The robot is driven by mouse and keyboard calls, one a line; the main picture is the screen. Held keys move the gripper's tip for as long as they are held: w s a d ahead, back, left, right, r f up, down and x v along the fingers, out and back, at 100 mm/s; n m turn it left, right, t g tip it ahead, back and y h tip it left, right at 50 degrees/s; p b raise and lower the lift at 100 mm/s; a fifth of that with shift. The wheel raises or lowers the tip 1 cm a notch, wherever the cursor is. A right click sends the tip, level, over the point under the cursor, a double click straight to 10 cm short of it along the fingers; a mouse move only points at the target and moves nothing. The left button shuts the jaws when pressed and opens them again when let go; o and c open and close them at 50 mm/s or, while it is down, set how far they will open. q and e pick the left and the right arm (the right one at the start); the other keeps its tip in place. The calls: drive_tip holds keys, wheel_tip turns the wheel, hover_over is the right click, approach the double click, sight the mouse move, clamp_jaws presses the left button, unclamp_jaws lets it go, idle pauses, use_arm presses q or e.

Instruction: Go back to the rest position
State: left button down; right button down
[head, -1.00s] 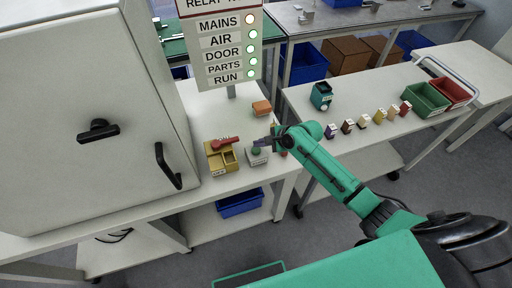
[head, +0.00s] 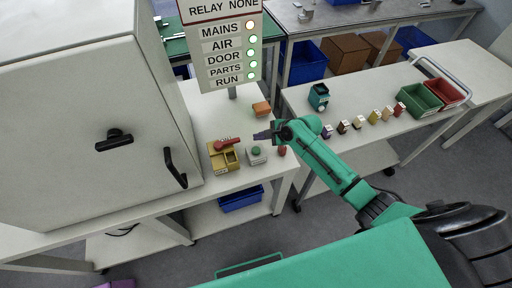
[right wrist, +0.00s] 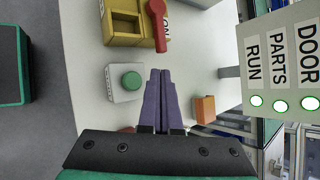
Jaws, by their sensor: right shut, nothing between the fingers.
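My right gripper (head: 258,135) is above the left table, with its narrow purple fingers shut and empty. In the right wrist view its fingertips (right wrist: 160,72) are closed together beside a grey box with a green button (right wrist: 130,82); a gap shows between them in that picture. In the head view the button box (head: 257,154) lies just below the fingers. I cannot tell the exact height of the gripper above the table. My left gripper cannot be made out.
A yellow box (head: 215,160) with a red lever (head: 228,142), an orange block (head: 262,108) and a red knob (head: 282,151) stand close by. A signal board (head: 222,56) rises behind, and a large cabinet (head: 70,130) stands left. Several small blocks line the right table.

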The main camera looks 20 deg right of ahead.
idle(0.6)
drive_tip(key=s+d+r+n+g+h, duration=0.15)
drive_tip(key=s+n+h, duration=0.25)
drive_tip(key=s+n, duration=1.15)
drive_tip(key=s+d+r+n+g+h, duration=0.2)
drive_tip(key=s+d+r+n, duration=0.2)
drive_tip(key=s+d, duration=0.35)
drive_tip(key=s+a+f+b, duration=0.1)
drive_tip(key=s+f+b, duration=0.15)
drive_tip(key=f, duration=1.35)
drive_tip(key=s+f+b, duration=0.1)
drive_tip(key=f+b, duration=0.3)
drive_tip(key=f, duration=1.1)
drive_tip(key=s+d+f+g+b, duration=0.2)
drive_tip(key=s+f+b, duration=0.3)
drive_tip(key=s+f, duration=1)
wheel_tip(320, 180, down, 4)
drive_tip(key=shift+s+d+r+n+h, duration=0.25)
drive_tip(key=shift+s+d+n+h, duration=0.05)
drive_tip(key=shift+s+d+n, duration=0.15)
